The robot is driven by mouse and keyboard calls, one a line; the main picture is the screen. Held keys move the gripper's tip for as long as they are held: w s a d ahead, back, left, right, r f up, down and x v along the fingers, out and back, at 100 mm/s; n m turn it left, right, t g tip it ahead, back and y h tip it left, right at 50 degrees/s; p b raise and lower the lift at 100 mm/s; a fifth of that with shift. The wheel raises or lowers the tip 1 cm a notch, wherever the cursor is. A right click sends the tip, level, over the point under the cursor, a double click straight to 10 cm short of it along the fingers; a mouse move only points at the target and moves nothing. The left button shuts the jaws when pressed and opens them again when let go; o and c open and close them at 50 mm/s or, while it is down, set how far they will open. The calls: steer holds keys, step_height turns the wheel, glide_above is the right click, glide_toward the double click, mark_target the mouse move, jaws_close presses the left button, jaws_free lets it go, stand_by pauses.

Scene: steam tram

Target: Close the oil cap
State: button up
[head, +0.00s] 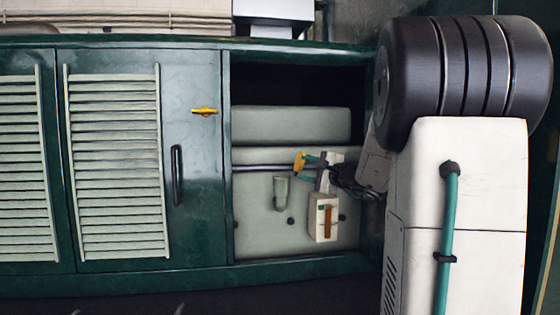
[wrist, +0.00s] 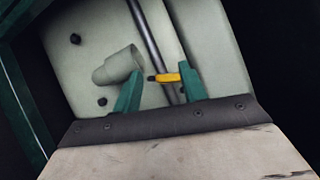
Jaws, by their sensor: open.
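A grey-green filler cup (head: 281,190) stands out from the pale engine panel in the open bay, and its upper end looks open. It also shows in the wrist view (wrist: 117,66). A small yellow piece (head: 299,162) sits above and to the right of it; I cannot tell surely whether it is the oil cap. In the wrist view the yellow piece (wrist: 168,77) has a dark tip. My gripper (head: 311,168) is inside the bay with teal fingers apart. In the wrist view, my gripper (wrist: 160,78) has the yellow piece between and partly behind its fingers; contact is unclear.
A dark rod (wrist: 150,32) runs across the panel behind the fingers. A green louvred door (head: 190,170) with a black handle (head: 177,175) and a yellow latch (head: 205,111) borders the bay's left.

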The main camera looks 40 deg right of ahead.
steer(key=s+d+m+h, duration=0.1)
steer(key=d+m+h, duration=0.2)
steer(key=d, duration=0.4)
steer(key=w+d+r, duration=0.1)
steer(key=w, duration=0.5)
steer(key=shift+w+r+t, duration=0.3)
steer(key=shift+w+t, duration=0.1)
steer(key=shift+d, duration=0.1)
steer(key=shift+c, duration=0.3)
jaws_close()
